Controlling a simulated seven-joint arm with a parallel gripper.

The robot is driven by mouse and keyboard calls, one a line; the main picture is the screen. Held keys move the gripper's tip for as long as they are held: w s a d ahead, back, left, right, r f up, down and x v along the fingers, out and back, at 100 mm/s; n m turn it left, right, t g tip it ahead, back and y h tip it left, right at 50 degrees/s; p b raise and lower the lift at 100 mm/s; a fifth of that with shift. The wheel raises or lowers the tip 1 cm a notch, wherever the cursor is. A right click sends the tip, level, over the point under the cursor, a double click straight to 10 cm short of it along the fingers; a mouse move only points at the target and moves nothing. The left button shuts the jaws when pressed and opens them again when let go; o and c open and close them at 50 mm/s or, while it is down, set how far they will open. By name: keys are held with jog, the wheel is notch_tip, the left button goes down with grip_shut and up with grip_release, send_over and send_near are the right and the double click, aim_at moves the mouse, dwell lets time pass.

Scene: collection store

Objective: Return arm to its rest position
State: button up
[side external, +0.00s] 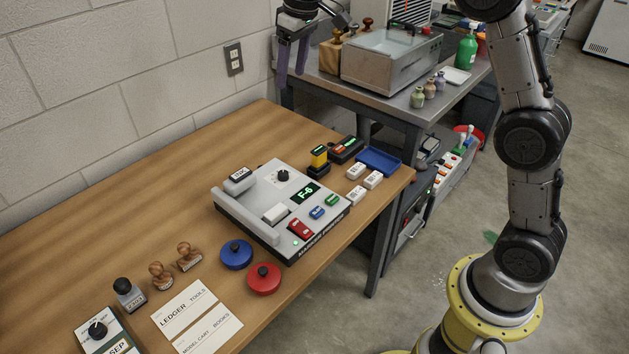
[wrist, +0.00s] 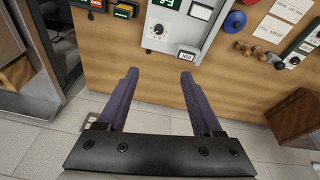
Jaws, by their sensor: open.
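My gripper (side external: 291,78) is at the top of the side external view, raised in the air near the wall, beyond the back edge of the wooden table (side external: 110,195). Its two purple fingers point down. In the wrist view my gripper (wrist: 158,75) shows its fingers wide apart with nothing between them. The grey numbering machine (side external: 262,183), with a green display, stands on the table, apart from my gripper. My arm rises from its yellow base at the right, and its upper part leaves the picture.
A metal side table carries a steel tank (side external: 385,62), a green bottle (side external: 466,50) and small jars. The wooden table holds a blue tray (side external: 379,160), blue (side external: 236,255) and red (side external: 263,280) ink pads, stamps and paper cards (side external: 196,312). Its back left is clear.

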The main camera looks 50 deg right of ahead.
jog(key=s+r+t, duration=0.1)
jog(key=s+r, duration=0.2)
jog(key=s, duration=0.4)
jog(key=s+a+r+t, duration=0.1)
jog(key=s+r, duration=0.1)
jog(key=s, duration=0.4)
jog(key=s+r+t, duration=0.1)
jog(key=s+r, duration=0.2)
jog(key=s, duration=0.4)
jog(key=s+f+m, duration=0.1)
jog(key=s+f, duration=1.1)
jog(key=s, duration=0.3)
jog(key=shift+a+f+m, duration=0.25)
jog(key=shift+f+m, duration=0.1)
jog(key=shift+m, duration=0.05)
